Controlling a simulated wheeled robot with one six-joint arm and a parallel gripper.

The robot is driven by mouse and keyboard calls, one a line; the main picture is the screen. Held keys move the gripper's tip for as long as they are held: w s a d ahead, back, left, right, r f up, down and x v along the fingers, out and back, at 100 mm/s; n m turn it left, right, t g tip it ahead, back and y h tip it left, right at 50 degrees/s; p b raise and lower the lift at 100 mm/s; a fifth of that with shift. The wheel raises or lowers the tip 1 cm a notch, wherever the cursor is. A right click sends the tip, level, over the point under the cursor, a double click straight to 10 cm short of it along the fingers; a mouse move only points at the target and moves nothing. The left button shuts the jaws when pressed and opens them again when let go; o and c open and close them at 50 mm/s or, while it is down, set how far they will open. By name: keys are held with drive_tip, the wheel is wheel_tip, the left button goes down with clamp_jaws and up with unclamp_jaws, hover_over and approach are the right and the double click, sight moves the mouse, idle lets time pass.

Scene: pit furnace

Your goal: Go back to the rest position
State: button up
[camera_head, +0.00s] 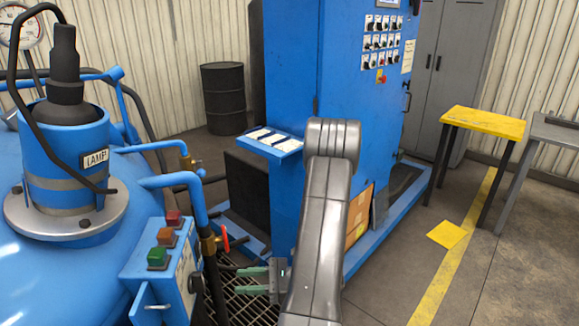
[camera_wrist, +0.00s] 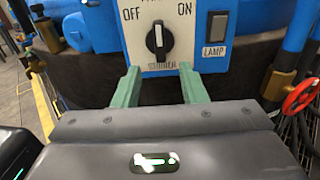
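My gripper (camera_head: 240,279) shows low in the head view, its green fingers pointing left towards a small blue control box (camera_head: 150,270). In the wrist view my gripper (camera_wrist: 160,70) is open, its two fingers apart with nothing between them. A black rotary knob (camera_wrist: 158,40) sits just beyond the fingertips on the box's white plate, between the words OFF and ON. Its handle stands roughly upright. I cannot tell whether the fingertips touch the plate. A dark rocker switch marked LAMP (camera_wrist: 217,25) is right of the knob. My arm crosses the middle of the head view.
A large blue furnace vessel (camera_head: 60,270) fills the left. A red valve wheel (camera_wrist: 300,95) is close on the right in the wrist view. A blue cabinet (camera_head: 295,80) stands behind my arm. A yellow table (camera_head: 483,122) stands right; floor at the lower right is clear.

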sight(204, 282)
drive_tip(key=a, duration=0.3)
drive_tip(key=a+p, duration=0.1)
drive_tip(key=a, duration=0.3)
drive_tip(key=s+a, duration=0.1)
drive_tip(key=a, duration=0.2)
drive_tip(key=shift+a+p, duration=0.3)
